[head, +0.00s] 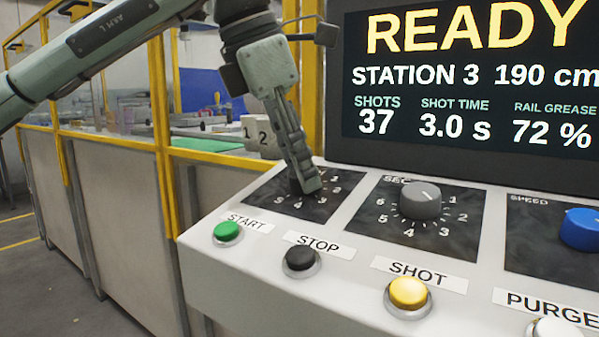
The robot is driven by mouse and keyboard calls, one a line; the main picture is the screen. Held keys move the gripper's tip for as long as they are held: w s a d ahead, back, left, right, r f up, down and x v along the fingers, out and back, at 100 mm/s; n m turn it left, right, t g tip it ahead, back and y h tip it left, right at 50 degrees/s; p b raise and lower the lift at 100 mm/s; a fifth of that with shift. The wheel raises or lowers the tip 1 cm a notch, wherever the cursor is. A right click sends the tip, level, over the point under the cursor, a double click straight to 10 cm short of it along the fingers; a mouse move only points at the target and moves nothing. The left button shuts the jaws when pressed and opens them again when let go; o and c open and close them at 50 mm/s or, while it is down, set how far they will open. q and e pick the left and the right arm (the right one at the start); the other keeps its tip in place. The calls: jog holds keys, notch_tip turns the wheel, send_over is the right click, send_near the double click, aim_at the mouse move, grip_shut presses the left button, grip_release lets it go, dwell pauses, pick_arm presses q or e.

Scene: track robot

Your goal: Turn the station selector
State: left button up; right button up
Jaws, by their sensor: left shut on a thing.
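The station selector (294,187) is the leftmost dial on the sloped control panel, on a dark plate with numbers around it. My left gripper (309,188) reaches down from above and is shut on its knob. The fingers hide most of the knob and part of the plate's label, so I cannot tell where its pointer stands. The screen (470,90) above reads READY, STATION 3, 190 cm. My right gripper is not in view.
A grey dial (420,201) marked SEC and a blue SPEED knob (580,229) sit to the right. Below are a green START button (227,231), black STOP button (300,257) and yellow SHOT button (408,291). A yellow-framed fence (110,137) stands at left.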

pick_arm(q)
jog(key=n+b, duration=0.1)
jog(key=n, duration=0.1)
jog(key=shift+n+t, duration=0.3)
jog(key=shift+n+b, duration=0.55)
jog(key=shift+n, duration=0.95)
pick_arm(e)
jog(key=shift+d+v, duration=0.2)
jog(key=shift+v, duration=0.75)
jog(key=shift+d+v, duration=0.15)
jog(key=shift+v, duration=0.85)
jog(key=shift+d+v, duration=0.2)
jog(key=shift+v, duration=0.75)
pick_arm(q)
jog(key=shift+r, duration=0.1)
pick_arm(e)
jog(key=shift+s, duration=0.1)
pick_arm(q)
jog(key=o, duration=1.2)
jog(key=shift+c, duration=0.2)
jog(key=v, duration=1.2)
jog(key=shift+s, duration=0.25)
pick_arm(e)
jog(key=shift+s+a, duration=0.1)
